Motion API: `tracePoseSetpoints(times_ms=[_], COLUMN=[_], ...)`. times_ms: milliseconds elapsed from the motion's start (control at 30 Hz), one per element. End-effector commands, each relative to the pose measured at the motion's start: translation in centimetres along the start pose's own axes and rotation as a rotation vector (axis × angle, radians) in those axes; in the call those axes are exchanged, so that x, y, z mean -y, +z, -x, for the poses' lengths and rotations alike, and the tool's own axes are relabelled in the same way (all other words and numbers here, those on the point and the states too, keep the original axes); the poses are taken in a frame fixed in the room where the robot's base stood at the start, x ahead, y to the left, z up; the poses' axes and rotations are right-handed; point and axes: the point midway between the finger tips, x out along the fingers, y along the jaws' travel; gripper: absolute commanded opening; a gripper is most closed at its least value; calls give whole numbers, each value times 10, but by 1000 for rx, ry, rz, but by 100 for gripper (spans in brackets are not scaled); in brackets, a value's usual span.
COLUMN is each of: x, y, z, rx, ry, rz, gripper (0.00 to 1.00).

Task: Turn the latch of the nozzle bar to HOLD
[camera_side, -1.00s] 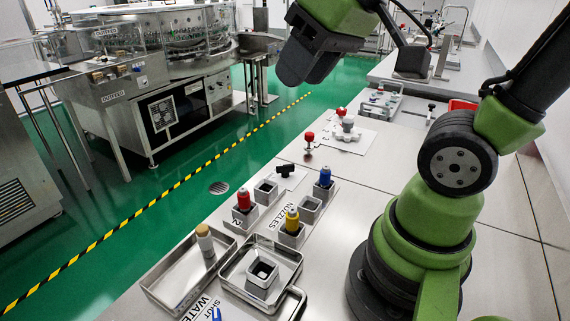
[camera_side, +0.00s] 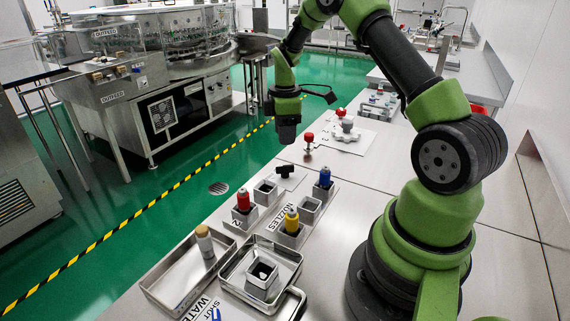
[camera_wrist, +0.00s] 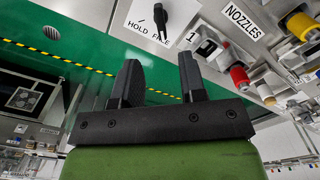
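The latch is a black handle (camera_side: 285,170) on a small white plate at the far end of the nozzle bar (camera_side: 318,207). In the wrist view the latch (camera_wrist: 161,19) shows beyond the fingertips, its lower end between the printed words HOLD and FREE and closer to FREE. My gripper (camera_side: 288,134) points down, above and beyond the latch in the side view, apart from it. In the wrist view my gripper (camera_wrist: 158,62) has its two black fingers spread with nothing between them. The side view does not show the finger gap.
The bar's square holders carry a red nozzle (camera_side: 243,199), a yellow nozzle (camera_side: 292,219) and a blue nozzle (camera_side: 325,177). A red-topped knob (camera_side: 309,137) and a white plate with a knob (camera_side: 347,135) stand behind the latch. Metal trays (camera_side: 173,280) lie in front.

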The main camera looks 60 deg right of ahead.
Motion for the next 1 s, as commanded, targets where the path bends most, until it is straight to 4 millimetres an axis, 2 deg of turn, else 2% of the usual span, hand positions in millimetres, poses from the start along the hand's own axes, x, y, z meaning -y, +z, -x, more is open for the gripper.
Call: tracePoseSetpoints(times_ms=[300, 500, 667, 900, 933, 1000], x=[2, 1, 1, 1, 1, 1], y=[0, 0, 0, 0, 0, 0], z=[-56, -84, -92, -93, -93, -92], rx=[1, 0, 0, -1, -1, -1], ry=[-6, -2, -1, 0, 0, 0], rz=[-2, -4, -4, -4, -4, -4], gripper=[38, 38, 38, 38, 34, 18])
